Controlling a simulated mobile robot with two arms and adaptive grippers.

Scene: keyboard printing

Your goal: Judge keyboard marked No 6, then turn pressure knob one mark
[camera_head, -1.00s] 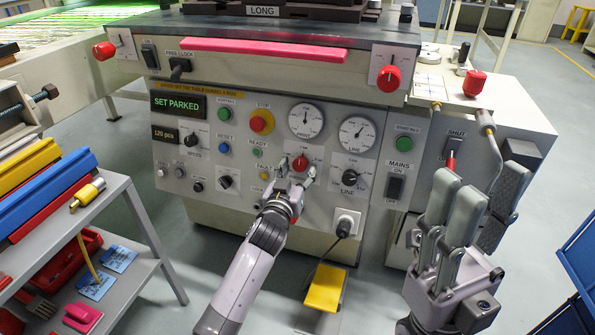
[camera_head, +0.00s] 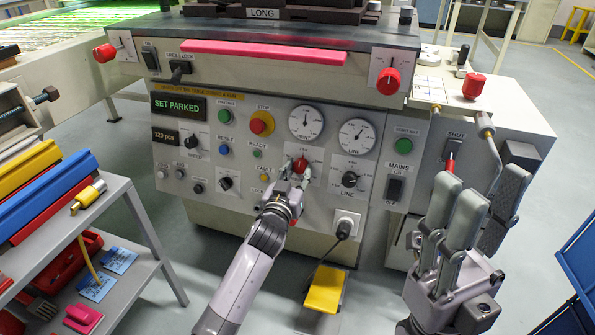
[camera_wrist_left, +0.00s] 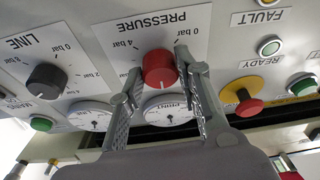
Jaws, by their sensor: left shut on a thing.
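The red pressure knob (camera_head: 301,164) sits on the machine's grey front panel, between the fault lamp and the line knob. My left gripper (camera_head: 297,176) is shut on it, with one finger on each side. In the head view the hand hides part of that dial. My right gripper (camera_head: 484,175) is raised at the right with its fingers apart and empty. No keyboard marked No 6 can be made out.
Two gauges (camera_head: 306,121) sit above the knob, and the black line knob (camera_head: 349,180) is to its right. The emergency stop (camera_head: 262,123) is up and left. A shelf cart (camera_head: 125,215) stands at the left. A yellow pedal (camera_head: 326,290) lies below.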

